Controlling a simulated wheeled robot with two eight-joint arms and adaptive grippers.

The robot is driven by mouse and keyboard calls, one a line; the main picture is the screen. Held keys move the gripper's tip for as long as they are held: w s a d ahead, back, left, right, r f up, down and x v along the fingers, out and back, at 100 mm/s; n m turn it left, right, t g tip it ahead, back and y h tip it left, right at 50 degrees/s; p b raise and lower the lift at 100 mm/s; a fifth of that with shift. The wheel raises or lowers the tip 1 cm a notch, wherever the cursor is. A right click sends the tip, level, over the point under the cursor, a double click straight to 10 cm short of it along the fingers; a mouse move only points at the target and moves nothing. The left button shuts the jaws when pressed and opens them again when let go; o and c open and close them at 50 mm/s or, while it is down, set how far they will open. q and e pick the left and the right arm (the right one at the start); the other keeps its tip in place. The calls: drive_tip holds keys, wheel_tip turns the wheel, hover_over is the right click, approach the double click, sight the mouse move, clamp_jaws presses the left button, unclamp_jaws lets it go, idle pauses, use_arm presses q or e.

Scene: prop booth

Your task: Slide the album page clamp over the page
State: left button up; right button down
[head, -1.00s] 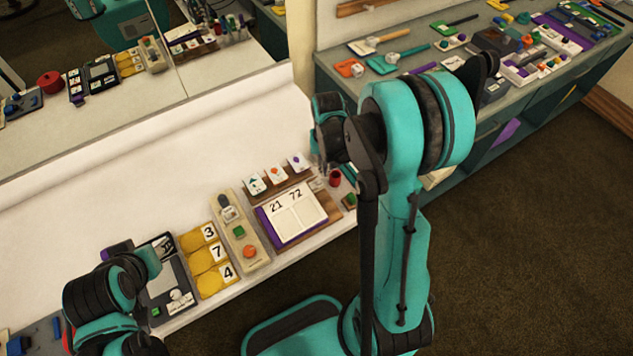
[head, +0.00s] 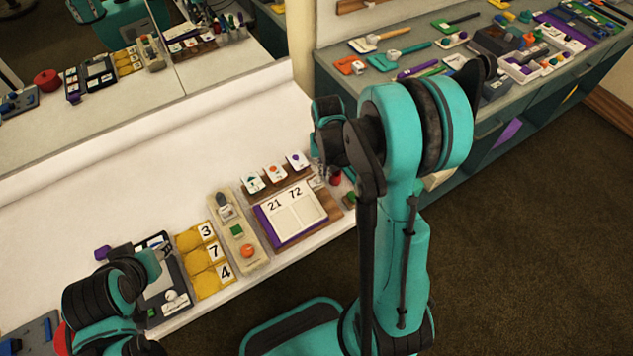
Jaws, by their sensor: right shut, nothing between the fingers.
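The album (head: 263,226) has a purple edge and an open pale page (head: 297,214) marked 21 and 72. It lies on a brown wooden base near the table's front edge. I cannot make out the clamp for certain; a small pale piece (head: 315,184) sits at the page's upper right corner. My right gripper (head: 320,176) is shut and empty at that corner, partly hidden by my own arm. Whether it touches the piece is unclear. My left gripper (head: 164,252) is over a dark grey device (head: 163,293) at the left; its fingers are too small to read.
A beige panel (head: 238,232) with coloured buttons and yellow number cards (head: 205,258) lie left of the album. Picture tiles (head: 275,173) stand behind it. A red cup (head: 335,179) is close to my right gripper.

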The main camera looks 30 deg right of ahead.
drive_tip(key=shift+s+a+f, duration=0.1)
drive_tip(key=shift+f, duration=0.25)
drive_tip(key=shift+a, duration=0.4)
idle(0.3)
wheel_tip(320, 180, up, 6)
drive_tip(key=p, duration=0.4)
drive_tip(key=shift+d, duration=0.2)
idle(0.3)
idle(0.4)
